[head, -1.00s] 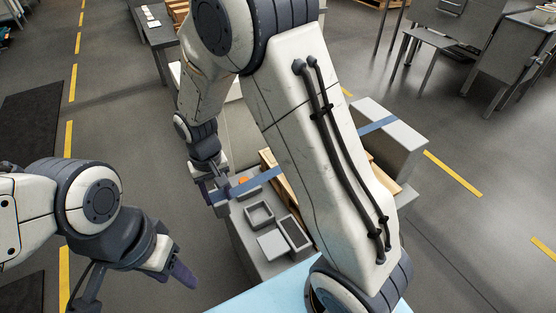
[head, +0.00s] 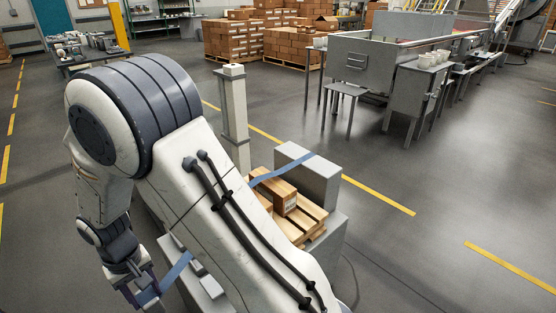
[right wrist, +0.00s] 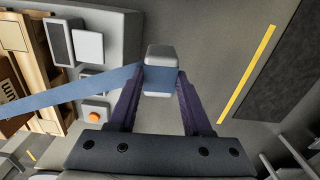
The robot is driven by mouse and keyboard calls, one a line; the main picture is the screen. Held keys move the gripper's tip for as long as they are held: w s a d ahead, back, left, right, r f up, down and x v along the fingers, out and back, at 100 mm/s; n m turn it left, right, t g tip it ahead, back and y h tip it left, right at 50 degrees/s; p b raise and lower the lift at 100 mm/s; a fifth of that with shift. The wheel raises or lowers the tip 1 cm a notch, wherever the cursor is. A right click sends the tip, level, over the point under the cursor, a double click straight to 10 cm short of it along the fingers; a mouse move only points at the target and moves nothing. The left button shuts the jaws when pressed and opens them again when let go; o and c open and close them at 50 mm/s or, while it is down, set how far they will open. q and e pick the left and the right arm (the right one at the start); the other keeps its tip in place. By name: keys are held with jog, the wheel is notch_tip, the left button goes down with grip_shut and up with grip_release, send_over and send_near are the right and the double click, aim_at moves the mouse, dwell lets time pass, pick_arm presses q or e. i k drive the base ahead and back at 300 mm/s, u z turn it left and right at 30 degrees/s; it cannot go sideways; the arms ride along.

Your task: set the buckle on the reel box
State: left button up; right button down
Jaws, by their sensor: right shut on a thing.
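My right gripper (head: 143,292) is at the lower left of the head view, to the left of the pallet. In the right wrist view its fingers (right wrist: 160,76) are shut on the buckle (right wrist: 158,53), a pale grey block with the blue strap (right wrist: 75,91) at it. The strap runs off to the left in that view. In the head view the strap (head: 176,271) passes behind my right arm and shows again at the grey reel box (head: 318,183), beyond the pallet. The buckle is hard to make out in the head view. My left gripper is out of view.
A brown carton (head: 276,196) sits on a wooden pallet (head: 308,218) beside the reel box. A grey post (head: 234,115) stands behind it. Open floor lies right.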

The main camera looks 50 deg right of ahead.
aim_at(306, 158)
jog(key=u, duration=2.8)
jog(key=k, duration=2.6)
jog(key=z, duration=1.45)
